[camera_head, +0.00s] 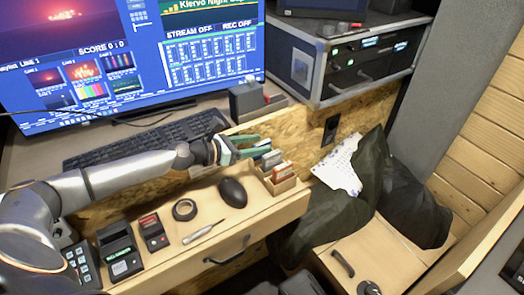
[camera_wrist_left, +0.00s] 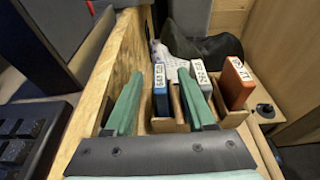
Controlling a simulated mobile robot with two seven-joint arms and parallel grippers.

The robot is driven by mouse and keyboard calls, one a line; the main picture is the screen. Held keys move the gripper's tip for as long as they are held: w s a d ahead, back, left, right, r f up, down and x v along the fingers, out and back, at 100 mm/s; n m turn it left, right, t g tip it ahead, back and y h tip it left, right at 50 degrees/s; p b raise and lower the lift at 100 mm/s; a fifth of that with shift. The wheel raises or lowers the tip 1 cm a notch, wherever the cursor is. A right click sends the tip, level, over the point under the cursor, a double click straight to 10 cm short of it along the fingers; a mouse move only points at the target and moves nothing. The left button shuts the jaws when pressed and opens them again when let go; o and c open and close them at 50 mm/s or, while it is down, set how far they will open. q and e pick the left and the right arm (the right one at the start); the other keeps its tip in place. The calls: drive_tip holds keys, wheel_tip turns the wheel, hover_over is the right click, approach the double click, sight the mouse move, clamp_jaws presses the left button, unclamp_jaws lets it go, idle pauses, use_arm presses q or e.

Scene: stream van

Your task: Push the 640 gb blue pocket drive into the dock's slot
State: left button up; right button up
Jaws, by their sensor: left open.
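The blue pocket drive (camera_wrist_left: 160,92) stands upright in a wooden holder (camera_wrist_left: 172,125), its white label towards the left wrist camera. My left gripper (camera_head: 260,147) is open above the holder. In the left wrist view its green fingers (camera_wrist_left: 160,80) stand either side of the blue drive, apart from each other. A grey drive (camera_wrist_left: 203,78) and an orange drive (camera_wrist_left: 235,85) stand in the holder to the right. A dark grey box (camera_head: 246,101) with a red piece beside it stands behind the keyboard; I cannot tell whether it is the dock, and no slot shows clearly.
A wooden ledge (camera_head: 285,128) runs behind the holder. A black mouse (camera_head: 232,192), tape roll (camera_head: 184,209), screwdriver and small devices lie on the desk. The keyboard (camera_head: 145,137) and monitor are further back. A rack case (camera_head: 350,60) stands at the back right.

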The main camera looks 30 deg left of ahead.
use_arm(q)
drive_tip(key=shift+x, duration=1)
clamp_jaws()
